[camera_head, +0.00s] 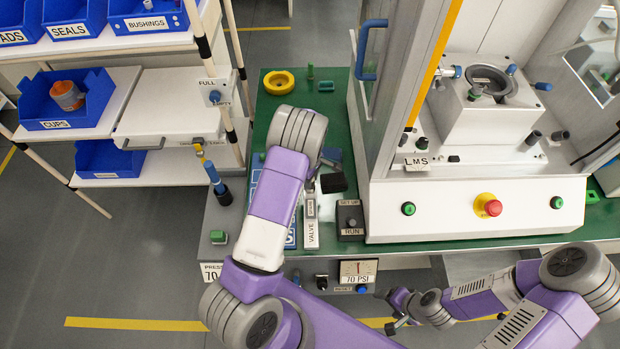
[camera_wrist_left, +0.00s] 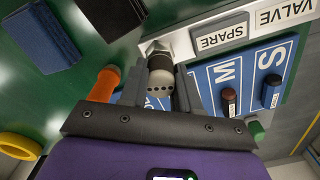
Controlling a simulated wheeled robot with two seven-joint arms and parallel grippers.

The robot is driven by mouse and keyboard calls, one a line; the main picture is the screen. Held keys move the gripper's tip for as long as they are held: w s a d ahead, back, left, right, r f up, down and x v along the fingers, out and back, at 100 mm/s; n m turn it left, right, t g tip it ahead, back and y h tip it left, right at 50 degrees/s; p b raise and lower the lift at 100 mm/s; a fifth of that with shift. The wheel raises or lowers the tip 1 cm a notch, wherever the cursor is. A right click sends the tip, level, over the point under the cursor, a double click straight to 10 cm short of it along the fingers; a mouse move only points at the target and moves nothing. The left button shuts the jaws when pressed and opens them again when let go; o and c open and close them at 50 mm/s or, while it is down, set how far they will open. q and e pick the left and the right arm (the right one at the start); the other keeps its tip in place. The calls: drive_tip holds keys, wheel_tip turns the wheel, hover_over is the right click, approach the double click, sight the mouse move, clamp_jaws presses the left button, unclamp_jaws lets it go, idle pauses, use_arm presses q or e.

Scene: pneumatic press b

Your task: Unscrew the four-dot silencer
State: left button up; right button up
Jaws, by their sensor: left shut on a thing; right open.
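In the head view my left wrist hides the silencer and the fingertips. My right gripper (camera_head: 393,322) is open at the front, below the 70 PSI gauge, and away from the silencer.
Close by are an orange cylinder (camera_wrist_left: 104,84), a blue panel (camera_wrist_left: 245,75) with M and S, and dark blocks (camera_head: 333,182). The press cabinet (camera_head: 470,205) stands to the right. A yellow ring (camera_head: 279,82) lies behind on the green table (camera_head: 345,85). Shelves with blue bins stand left.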

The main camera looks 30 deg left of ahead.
use_arm(q)
drive_tip(key=n, duration=0.5)
drive_tip(key=shift+n, duration=0.3)
drive_tip(key=n, duration=0.4)
drive_tip(key=o, duration=0.6)
drive_tip(key=m, duration=1.2)
